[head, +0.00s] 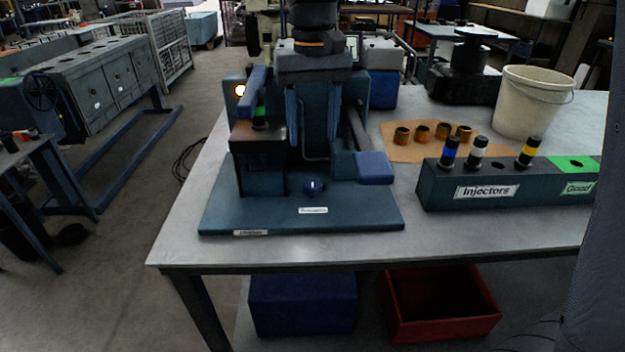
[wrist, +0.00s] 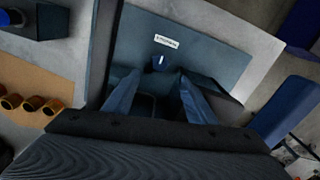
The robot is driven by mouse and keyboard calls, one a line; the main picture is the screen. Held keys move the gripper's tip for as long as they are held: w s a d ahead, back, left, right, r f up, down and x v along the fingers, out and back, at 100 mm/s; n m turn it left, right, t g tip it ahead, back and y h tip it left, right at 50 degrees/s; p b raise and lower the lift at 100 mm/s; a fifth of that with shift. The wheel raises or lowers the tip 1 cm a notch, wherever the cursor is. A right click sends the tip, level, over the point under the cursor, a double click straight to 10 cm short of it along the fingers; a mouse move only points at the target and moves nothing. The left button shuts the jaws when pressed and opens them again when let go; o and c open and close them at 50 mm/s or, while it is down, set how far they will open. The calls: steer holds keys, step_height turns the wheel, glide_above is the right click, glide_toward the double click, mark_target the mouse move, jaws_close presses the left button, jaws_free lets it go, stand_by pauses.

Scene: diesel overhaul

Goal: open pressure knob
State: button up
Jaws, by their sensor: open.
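The pressure knob (head: 314,187) is a small dark blue knob low on the blue test stand (head: 225,215), behind a white label. In the wrist view the knob (wrist: 160,62) shows a white mark, just beyond the fingertips. My gripper (head: 313,150) hangs in front of the stand, above the knob. In the wrist view my gripper (wrist: 160,82) is open, with its two blue fingers apart and nothing between them. The knob is clear of both fingers.
A blue lever pad (head: 374,168) sticks out right of the knob. An injector rack (head: 470,190) with several injectors stands at the right. Brass sleeves (head: 422,133) lie on a brown mat behind it. A white bucket (head: 533,102) stands at the back right.

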mark_target(313, 183)
step_height(313, 183, down, 12)
steer(key=shift+r+p, duration=0.15)
steer(key=shift+p, duration=0.7)
steer(key=c, duration=1)
